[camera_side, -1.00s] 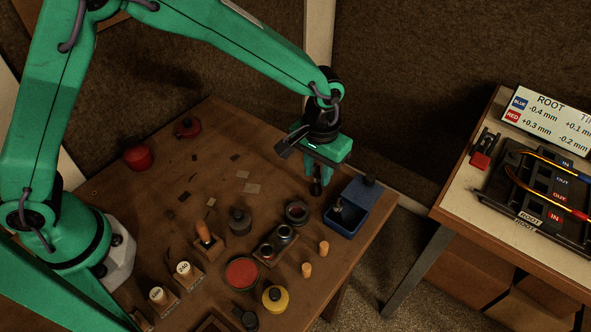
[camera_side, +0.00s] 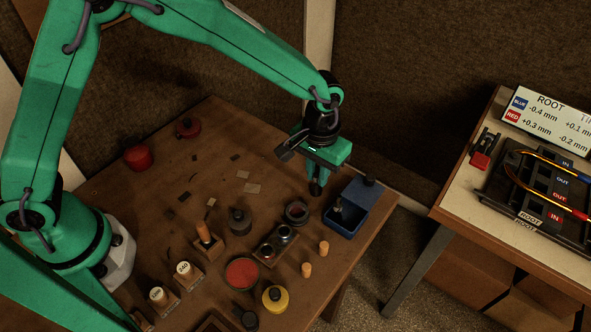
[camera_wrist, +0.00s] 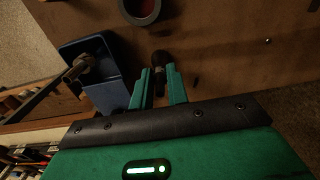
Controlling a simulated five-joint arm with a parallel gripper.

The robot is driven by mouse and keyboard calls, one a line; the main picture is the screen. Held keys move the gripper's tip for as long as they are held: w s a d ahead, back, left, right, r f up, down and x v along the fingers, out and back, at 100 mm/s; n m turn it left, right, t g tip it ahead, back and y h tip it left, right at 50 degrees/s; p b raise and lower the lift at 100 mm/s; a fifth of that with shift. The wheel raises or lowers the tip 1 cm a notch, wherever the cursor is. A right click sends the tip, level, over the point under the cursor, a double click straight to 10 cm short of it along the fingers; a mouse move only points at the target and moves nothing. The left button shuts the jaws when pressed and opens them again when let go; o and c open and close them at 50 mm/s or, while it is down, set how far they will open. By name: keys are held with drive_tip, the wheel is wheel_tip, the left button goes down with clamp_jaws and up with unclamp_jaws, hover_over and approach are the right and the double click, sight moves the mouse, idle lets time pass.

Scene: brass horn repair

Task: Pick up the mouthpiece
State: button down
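A small dark slim piece, which looks like the mouthpiece (camera_wrist: 159,57), stands upright at the far right of the wooden table, just left of a blue bin. My gripper (camera_side: 317,182) is down over it, pointing straight down. In the wrist view my gripper's green fingers (camera_wrist: 158,85) are close together with the dark piece between them, and they appear to touch it on both sides. The fingers hide much of it, and its lower end is near the tabletop; I cannot tell if it is off the table.
The blue bin (camera_side: 349,222) with a metallic item inside is close on the right. A dark round dish (camera_side: 296,212) and a two-hole block (camera_side: 275,245) lie nearer. Wooden pegs (camera_side: 307,270), a yellow pot (camera_side: 275,298) and a red pad (camera_side: 241,272) stand nearby.

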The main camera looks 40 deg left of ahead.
drive_tip(key=shift+r, duration=0.2)
drive_tip(key=shift+r, duration=3.75)
